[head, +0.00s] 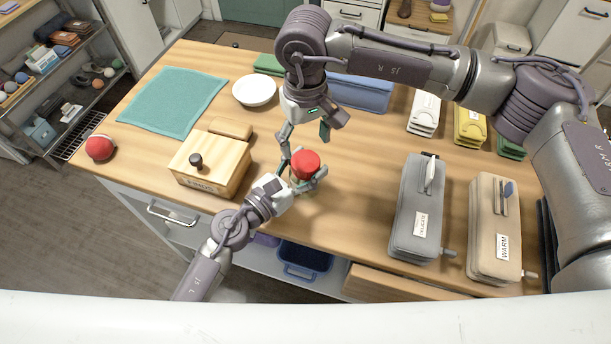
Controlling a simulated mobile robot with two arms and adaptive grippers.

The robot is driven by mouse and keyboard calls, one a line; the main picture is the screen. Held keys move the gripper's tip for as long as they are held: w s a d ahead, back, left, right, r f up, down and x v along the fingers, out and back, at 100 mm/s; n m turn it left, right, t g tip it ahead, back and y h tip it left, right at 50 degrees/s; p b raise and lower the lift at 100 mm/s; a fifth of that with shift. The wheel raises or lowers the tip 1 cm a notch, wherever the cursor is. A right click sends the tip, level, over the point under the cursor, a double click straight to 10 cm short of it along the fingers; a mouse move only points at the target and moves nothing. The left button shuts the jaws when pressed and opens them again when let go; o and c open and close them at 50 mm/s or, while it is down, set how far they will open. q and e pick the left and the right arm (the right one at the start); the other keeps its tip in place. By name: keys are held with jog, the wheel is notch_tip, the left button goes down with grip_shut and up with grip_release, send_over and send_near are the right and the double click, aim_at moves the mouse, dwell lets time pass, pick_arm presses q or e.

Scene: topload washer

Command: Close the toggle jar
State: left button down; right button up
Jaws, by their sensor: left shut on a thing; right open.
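The toggle jar (305,164) shows as a small round thing with a red top, near the front edge of the wooden table. My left gripper (301,181) is shut on it from the front left, with fingers around its lower part. The jar's body is mostly hidden by these fingers. My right gripper (305,133) is open just behind and above the jar, pointing down. One of its fingers reaches close to the jar's back left side; I cannot tell whether it touches. The toggle and the exact lid position are too small to tell.
A wooden box (212,163) with a dark knob stands left of the jar. Grey (416,211) and beige (494,229) cases stand right. Bare table lies between jar and grey case.

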aim_at(305, 161)
pick_arm(q)
jog(key=shift+f, duration=0.2)
pick_arm(e)
jog(key=shift+f, duration=3.2)
jog(key=c, duration=0.9)
jog(key=o, duration=1.2)
jog(key=shift+r, duration=0.1)
